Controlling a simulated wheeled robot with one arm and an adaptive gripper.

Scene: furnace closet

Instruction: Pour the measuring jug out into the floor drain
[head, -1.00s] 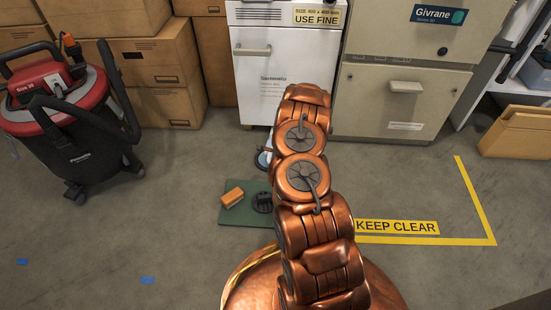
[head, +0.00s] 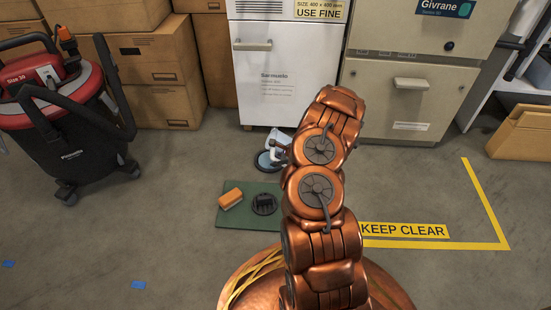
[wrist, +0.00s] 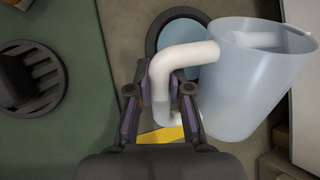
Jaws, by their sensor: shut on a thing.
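The measuring jug (wrist: 255,80) is translucent pale blue with a white handle (wrist: 183,62). My gripper (wrist: 160,95) is shut on that handle in the wrist view. In the head view the jug (head: 281,145) shows beside my arm, partly hidden; its fill and exact tilt are not clear. A dark-rimmed round with pale blue inside, seemingly the floor drain (wrist: 152,38), lies beyond and below the handle in the wrist view, partly covered by the jug. In the head view this round (head: 265,162) sits on the floor left of my arm, apparently below the jug.
A green mat (head: 225,219) holds an orange block (head: 230,199) and a dark slotted disc (head: 264,204) with a black block. A white cabinet (head: 275,90) stands behind. A red-black vacuum (head: 75,130) and boxes (head: 155,65) are left. Floor by the yellow marking (head: 430,243) is clear.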

